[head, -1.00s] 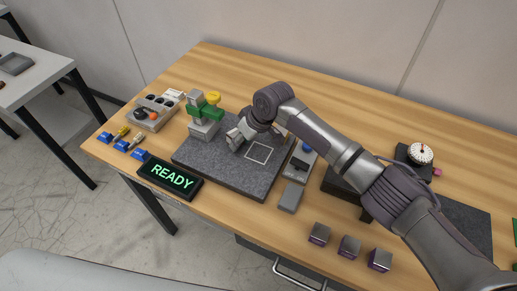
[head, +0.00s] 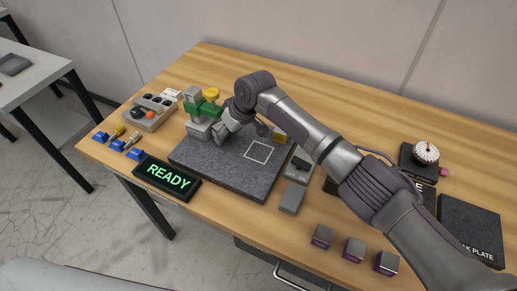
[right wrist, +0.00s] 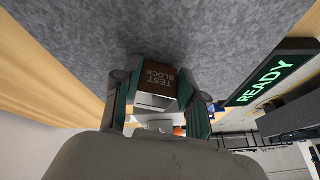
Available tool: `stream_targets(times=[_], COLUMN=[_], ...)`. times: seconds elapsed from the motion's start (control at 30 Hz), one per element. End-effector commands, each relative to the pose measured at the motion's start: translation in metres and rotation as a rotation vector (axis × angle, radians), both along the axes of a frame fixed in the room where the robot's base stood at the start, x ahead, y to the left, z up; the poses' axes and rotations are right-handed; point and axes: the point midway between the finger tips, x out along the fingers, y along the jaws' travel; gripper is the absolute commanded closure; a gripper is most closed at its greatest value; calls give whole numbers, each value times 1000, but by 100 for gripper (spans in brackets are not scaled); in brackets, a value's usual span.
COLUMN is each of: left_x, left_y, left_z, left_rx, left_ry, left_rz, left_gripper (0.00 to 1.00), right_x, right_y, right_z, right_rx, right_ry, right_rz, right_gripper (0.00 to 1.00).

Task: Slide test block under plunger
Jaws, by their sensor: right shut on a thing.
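The test block (right wrist: 161,78) is brown with pale "TEST BLOCK" lettering and sits between the fingers of my right gripper (right wrist: 161,88), which is shut on it. In the head view my right gripper (head: 218,132) is low over the granite plate (head: 225,170), at the right of the plunger stand (head: 200,131). The stand has a grey base, a green arm and a yellow knob (head: 211,94). The block is hidden by the gripper in the head view, so I cannot tell whether it is under the plunger. My left gripper is out of view.
A lit READY sign (head: 168,177) stands at the plate's front left. A control box (head: 150,113) is at the left. A grey block (head: 291,198) and a grey device lie right of the plate. Several small cubes (head: 354,249) and dark plates (head: 470,228) occupy the right side.

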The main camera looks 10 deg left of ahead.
Motion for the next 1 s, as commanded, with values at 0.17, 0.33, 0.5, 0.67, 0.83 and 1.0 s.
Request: stream_targets(times=[0.17,0.33,0.5,0.67,0.83,1.0], left_x=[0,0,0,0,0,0], left_y=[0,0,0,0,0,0], left_z=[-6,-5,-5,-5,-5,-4], left_rx=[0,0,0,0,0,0], left_ry=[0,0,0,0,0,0], left_rz=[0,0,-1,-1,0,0], left_gripper=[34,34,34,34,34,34], right_x=[0,0,0,1,2,2], right_y=[6,7,8,11,12,15], right_z=[-2,-1,-1,0,0,1], right_rx=[0,1,3,4,6,8], right_ry=[3,3,2,2,-1,-1], right_rz=[0,0,1,1,2,2], right_gripper=[89,89,89,89,89,89])
